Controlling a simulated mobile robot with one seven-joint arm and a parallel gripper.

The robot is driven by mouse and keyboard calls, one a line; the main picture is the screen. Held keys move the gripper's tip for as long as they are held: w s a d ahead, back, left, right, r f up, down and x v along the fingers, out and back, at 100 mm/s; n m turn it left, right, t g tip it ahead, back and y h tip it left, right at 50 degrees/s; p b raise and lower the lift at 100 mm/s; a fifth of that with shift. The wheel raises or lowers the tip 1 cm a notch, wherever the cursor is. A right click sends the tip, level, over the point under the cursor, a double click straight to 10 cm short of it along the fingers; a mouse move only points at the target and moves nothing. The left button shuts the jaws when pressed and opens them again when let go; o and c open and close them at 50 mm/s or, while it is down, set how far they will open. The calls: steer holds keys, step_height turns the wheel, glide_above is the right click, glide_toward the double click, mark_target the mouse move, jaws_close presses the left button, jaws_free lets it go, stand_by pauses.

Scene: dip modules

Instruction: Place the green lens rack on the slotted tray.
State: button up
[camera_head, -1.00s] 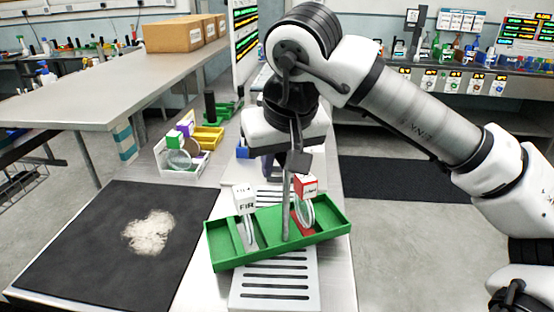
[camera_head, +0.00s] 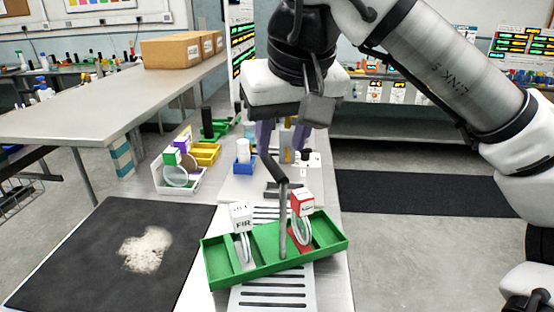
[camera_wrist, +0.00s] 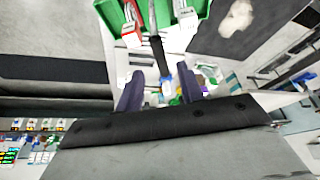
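The green lens rack (camera_head: 262,265) lies across the slotted tray (camera_head: 272,297), turned at an angle, with both ends overhanging the tray's sides. It holds a white lens marked FIR (camera_head: 241,218) and a red-and-white-labelled lens (camera_head: 302,206). A grey upright handle (camera_head: 283,215) rises from its middle. My gripper (camera_head: 282,135) is above and behind the rack, its purple fingers partly hidden by my wrist. In the wrist view the fingers (camera_wrist: 160,92) are spread with nothing gripped, and the rack (camera_wrist: 197,10) shows at the top, apart from them. Whether the rack sits level is unclear.
A dark mat (camera_head: 70,250) with a pale patch lies left of the tray. Behind stand a white bin with lenses (camera_head: 180,180), yellow bins (camera_head: 204,154), and a blue-and-white item (camera_head: 243,155). A long metal table (camera_head: 110,105) is at back left.

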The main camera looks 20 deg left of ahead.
steer(key=shift+v, duration=1.3)
